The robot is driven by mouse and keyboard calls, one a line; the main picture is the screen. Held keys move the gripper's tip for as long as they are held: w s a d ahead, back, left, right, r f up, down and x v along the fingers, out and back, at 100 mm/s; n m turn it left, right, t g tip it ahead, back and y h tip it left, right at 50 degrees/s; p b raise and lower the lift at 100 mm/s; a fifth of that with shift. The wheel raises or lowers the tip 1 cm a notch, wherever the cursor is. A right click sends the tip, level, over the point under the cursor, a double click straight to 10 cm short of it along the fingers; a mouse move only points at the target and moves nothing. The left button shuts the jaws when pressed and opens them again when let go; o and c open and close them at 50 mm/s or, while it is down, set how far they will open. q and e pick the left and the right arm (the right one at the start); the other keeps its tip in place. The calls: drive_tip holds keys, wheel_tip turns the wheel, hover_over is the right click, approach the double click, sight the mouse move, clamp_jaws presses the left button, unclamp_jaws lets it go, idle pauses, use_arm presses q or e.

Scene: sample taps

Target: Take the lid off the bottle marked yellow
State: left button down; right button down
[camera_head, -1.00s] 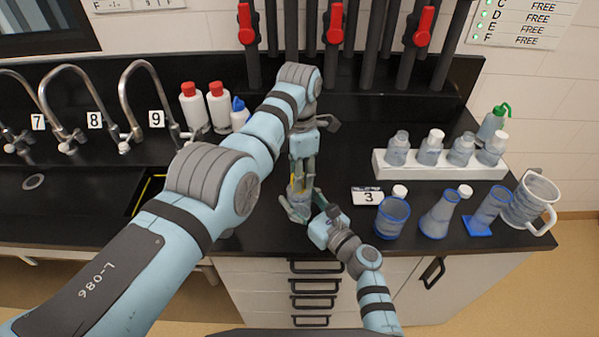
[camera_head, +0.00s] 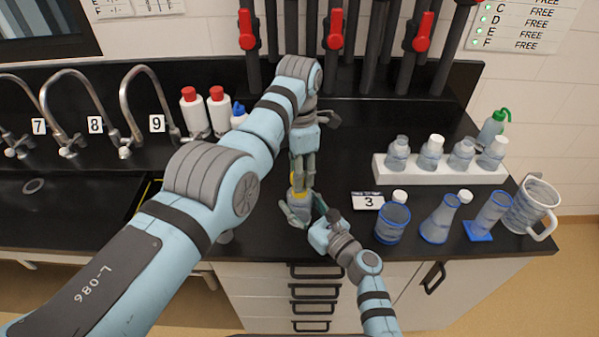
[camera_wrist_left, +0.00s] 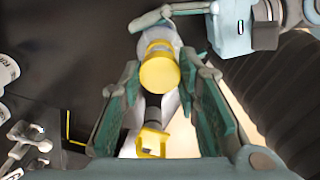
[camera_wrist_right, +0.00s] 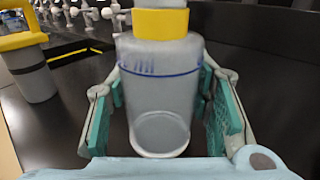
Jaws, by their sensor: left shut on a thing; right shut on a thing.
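The bottle (camera_wrist_right: 160,95) is clear grey with a yellow band (camera_wrist_right: 160,23) round its neck. It stands upright between the fingers of my right gripper (camera_wrist_right: 165,115), which is shut on it. The bottle is mostly hidden in the head view. A round yellow lid (camera_wrist_left: 160,73) shows from above in the left wrist view. My left gripper (camera_wrist_left: 161,65) points down over the bottle, its fingertips on either side of the lid, shut on it. In the head view, my left gripper (camera_head: 302,188) is directly above my right gripper (camera_head: 303,216). I cannot tell whether the lid touches the neck.
Red-capped bottles (camera_head: 219,108) are at back left.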

drive_tip(key=shift+f, duration=0.1)
use_arm(q)
drive_tip(key=shift+r, duration=2)
use_arm(e)
drive_tip(key=c, duration=0.7)
unclamp_jaws()
drive_tip(key=shift+w, duration=0.1)
